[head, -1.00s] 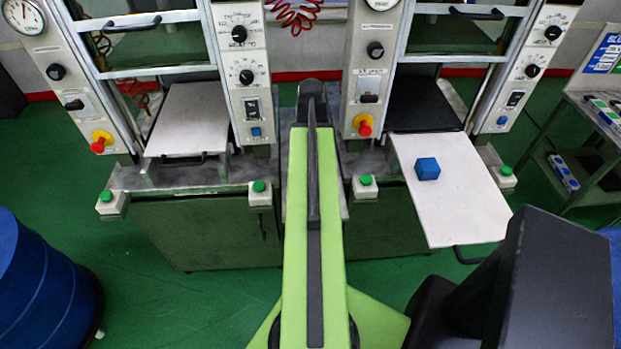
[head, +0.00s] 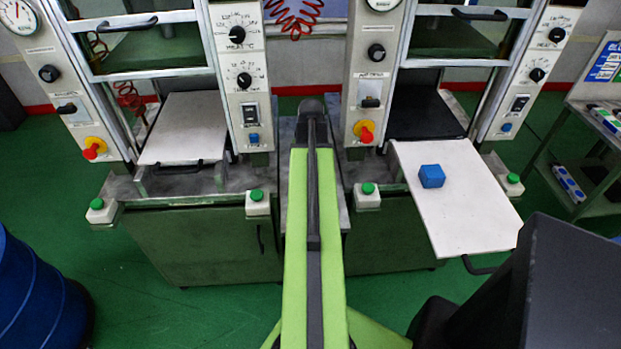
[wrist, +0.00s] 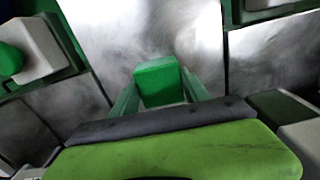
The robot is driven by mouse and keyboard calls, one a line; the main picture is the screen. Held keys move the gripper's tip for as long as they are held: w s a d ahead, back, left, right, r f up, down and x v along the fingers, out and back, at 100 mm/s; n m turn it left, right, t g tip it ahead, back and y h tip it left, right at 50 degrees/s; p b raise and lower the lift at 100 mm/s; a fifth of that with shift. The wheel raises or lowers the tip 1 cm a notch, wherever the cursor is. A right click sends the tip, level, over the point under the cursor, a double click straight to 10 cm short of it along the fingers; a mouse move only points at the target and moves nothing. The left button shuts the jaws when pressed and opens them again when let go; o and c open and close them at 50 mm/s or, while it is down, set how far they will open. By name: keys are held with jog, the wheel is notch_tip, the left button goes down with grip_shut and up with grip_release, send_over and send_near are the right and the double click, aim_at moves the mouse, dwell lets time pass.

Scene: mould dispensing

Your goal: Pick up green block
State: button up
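The green block (wrist: 158,84) shows in the wrist view, just ahead of my gripper's dark bar and between its two green fingers. My gripper (wrist: 160,88) has one finger at each side of the block. I see no clear gap, but I cannot tell whether the fingers press on it. A grey metal surface lies beyond the block; whether the block rests on it is unclear. In the head view my arm reaches forward between the two presses and hides the gripper and the green block.
A blue block (head: 431,176) sits on the right press's pulled-out white plate (head: 462,222). The left press has a white plate (head: 185,130). Green-button boxes (head: 257,202) line the bench front. A blue drum (head: 38,300) stands at left, a trolley (head: 590,150) at right.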

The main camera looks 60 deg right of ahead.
grip_shut()
dwell(0.3)
